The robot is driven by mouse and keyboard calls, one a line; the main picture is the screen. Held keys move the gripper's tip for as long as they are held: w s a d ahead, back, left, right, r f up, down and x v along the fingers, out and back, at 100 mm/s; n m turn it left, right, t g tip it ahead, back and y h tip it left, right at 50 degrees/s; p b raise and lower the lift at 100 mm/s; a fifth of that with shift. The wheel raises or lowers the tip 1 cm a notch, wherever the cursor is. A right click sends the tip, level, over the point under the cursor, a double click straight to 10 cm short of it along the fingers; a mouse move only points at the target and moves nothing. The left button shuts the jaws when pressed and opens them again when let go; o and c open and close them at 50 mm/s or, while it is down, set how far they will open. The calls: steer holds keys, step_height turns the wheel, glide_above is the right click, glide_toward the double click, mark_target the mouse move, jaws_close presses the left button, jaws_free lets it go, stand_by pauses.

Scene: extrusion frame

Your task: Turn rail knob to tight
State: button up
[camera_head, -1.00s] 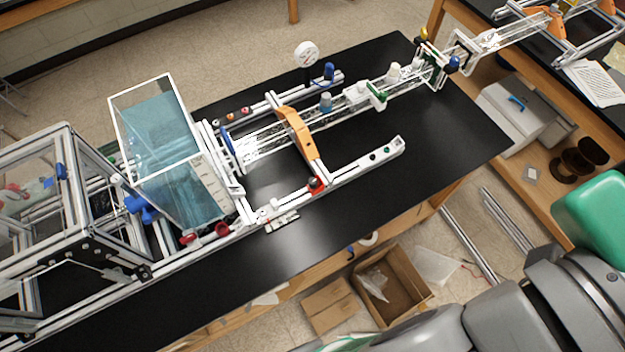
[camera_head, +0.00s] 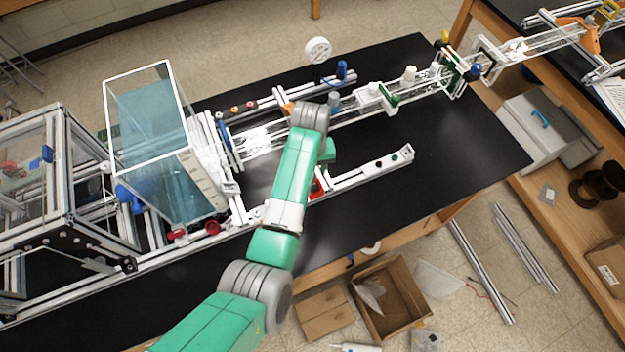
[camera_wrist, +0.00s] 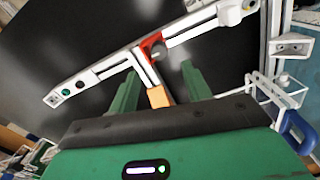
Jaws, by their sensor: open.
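A red clamp piece (camera_wrist: 152,46) sits on the white slotted rail (camera_wrist: 185,36) in the wrist view, with a small greyish round part in it; I cannot read whether it is tight or loose. In the head view the red piece (camera_head: 318,187) shows partly beside my arm. A white bar with an orange end (camera_wrist: 158,97) runs from the red piece toward my gripper. My gripper (camera_wrist: 160,70) is open, with its two green fingers on either side of this bar and short of the red piece.
A clear tank with blue water (camera_head: 150,125) stands left of my arm. The rear rail carries a blue knob (camera_head: 342,69) and a white round gauge (camera_head: 318,49). A blue part (camera_wrist: 298,130) lies right of my gripper. Bare black table (camera_head: 450,150) is free on the right.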

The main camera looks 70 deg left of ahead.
step_height(320, 180, down, 8)
steer(key=shift+r, duration=0.15)
steer(key=shift+c, duration=0.2)
steer(key=c, duration=0.9)
